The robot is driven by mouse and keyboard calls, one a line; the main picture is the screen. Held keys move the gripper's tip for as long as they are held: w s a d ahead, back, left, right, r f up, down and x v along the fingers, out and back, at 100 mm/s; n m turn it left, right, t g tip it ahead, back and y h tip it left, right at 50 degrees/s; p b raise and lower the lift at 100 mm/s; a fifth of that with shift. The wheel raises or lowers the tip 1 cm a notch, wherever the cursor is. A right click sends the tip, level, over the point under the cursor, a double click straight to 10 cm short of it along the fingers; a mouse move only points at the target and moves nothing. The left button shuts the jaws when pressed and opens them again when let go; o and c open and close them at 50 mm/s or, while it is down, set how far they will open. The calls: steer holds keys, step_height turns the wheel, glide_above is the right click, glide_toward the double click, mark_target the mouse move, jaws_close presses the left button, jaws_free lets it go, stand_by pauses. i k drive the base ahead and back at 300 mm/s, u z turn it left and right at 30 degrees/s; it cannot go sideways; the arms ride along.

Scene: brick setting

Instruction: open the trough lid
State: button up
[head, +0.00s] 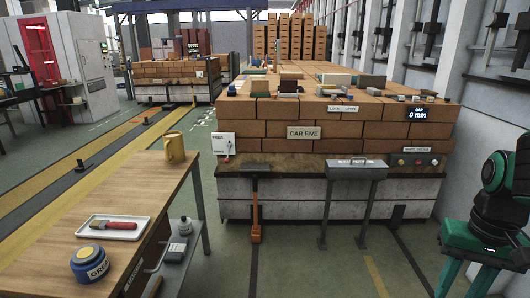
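A grey metal trough (341,178) stands on two thin legs in front of the brick-laden car, right of the middle in the head view. Its flat grey lid (338,164) appears shut, with a small raised handle (361,161) on its top. The inside of the trough is hidden. My gripper is not in view, so its state and its distance from the lid do not show.
A wooden table (60,217) at left holds a yellow mug (174,149), a white tray (80,229) with a red-handled brush (113,225), and a blue tin (89,265). An orange-handled tool (256,218) stands left of the trough. Floor before the trough is clear.

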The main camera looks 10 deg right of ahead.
mark_target(351, 163)
steer(key=u, duration=0.05)
steer(key=i, duration=0.95)
steer(key=z, duration=0.6)
steer(key=i, duration=0.8)
steer(key=u, duration=0.25)
